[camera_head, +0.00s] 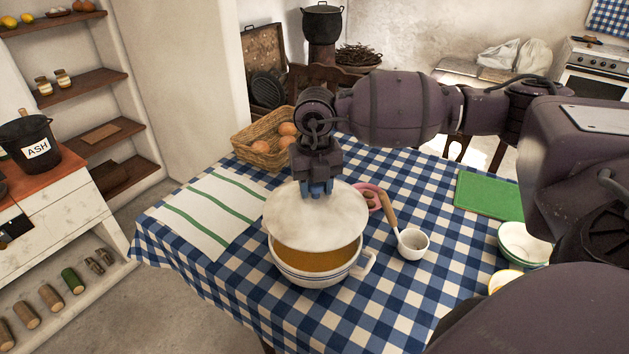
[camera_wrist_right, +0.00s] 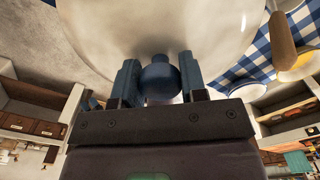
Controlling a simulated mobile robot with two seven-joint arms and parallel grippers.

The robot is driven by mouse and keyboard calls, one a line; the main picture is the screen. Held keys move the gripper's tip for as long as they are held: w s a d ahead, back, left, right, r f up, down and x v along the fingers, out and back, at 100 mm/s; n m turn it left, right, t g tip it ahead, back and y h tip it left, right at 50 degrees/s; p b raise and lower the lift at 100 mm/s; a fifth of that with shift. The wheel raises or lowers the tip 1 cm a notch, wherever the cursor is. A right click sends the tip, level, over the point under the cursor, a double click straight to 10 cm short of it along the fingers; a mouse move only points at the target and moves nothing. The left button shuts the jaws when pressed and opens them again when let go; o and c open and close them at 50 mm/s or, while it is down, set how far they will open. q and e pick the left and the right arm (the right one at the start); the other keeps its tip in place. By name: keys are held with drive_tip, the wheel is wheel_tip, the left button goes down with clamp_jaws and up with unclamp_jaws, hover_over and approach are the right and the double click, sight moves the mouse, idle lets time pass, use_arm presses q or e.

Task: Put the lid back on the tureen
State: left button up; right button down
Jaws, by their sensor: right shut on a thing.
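The tureen (camera_head: 312,277) is a white pot with blue bands and a side handle, standing on the checked table. Orange-brown soup shows in its front part. The white lid (camera_head: 316,222) is above the tureen, covering its back part from view. My right gripper (camera_head: 318,190) is shut on the lid's knob from above. In the right wrist view the blue knob (camera_wrist_right: 160,80) sits between the two fingers, with the pale lid beyond. Whether the lid touches the rim at the back is hidden. My left gripper is not in view.
A striped towel (camera_head: 212,211) lies left.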

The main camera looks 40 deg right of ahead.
sight(315, 201)
drive_tip(key=shift+f, duration=0.45)
drive_tip(key=shift+f+b, duration=0.35)
drive_tip(key=shift+b, duration=0.1)
drive_tip(key=shift+f+b, duration=0.75)
drive_tip(key=shift+f, duration=1.3)
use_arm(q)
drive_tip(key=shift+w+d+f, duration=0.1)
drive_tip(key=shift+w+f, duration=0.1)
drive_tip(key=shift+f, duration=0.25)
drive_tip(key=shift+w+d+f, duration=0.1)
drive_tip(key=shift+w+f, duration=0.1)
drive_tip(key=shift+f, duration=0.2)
use_arm(e)
drive_tip(key=shift+f, duration=0.15)
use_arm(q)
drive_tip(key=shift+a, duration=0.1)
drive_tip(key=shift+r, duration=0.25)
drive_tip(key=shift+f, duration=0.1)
use_arm(e)
drive_tip(key=shift+f, duration=0.45)
